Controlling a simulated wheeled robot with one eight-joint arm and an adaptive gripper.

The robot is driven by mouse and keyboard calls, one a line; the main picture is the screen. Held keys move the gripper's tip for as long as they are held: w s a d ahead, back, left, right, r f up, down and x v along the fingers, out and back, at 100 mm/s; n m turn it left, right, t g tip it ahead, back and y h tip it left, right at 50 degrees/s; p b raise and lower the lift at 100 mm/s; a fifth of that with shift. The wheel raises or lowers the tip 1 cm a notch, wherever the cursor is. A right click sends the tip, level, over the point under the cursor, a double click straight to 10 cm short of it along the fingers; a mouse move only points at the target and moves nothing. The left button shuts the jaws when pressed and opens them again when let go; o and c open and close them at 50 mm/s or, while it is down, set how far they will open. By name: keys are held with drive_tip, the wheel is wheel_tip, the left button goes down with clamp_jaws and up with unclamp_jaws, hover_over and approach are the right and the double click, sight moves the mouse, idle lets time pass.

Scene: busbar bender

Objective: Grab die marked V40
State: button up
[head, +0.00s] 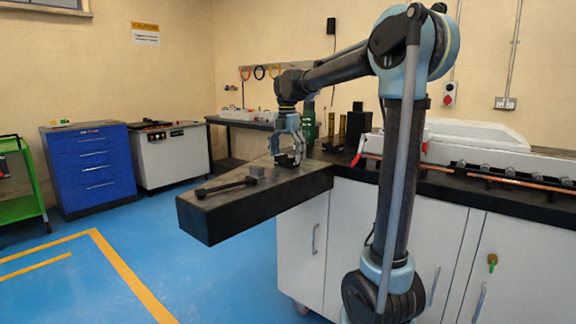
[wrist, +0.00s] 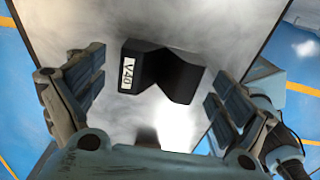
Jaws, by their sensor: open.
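The die marked V40 (wrist: 165,72) is a dark block with a V-shaped notch and a white V40 label on its left end in the wrist view. It sits on the grey worktop between my open fingers, apart from both. My gripper (wrist: 150,100) is open and empty, with one finger to the left of the die and one to the right. In the head view my gripper (head: 287,158) points down over the dark bench arm, and a dark block shows small below its fingers; its label cannot be read there.
The dark bench arm (head: 235,212) juts out over the blue floor. A copper bar (head: 480,173) runs along the bench at right. A blue drawer cabinet (head: 92,165) stands far left.

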drive_tip(key=shift+f, duration=0.7)
drive_tip(key=shift+c, duration=0.5)
drive_tip(key=c, duration=1.9)
drive_tip(key=shift+c, duration=0.4)
drive_tip(key=shift+r, duration=0.15)
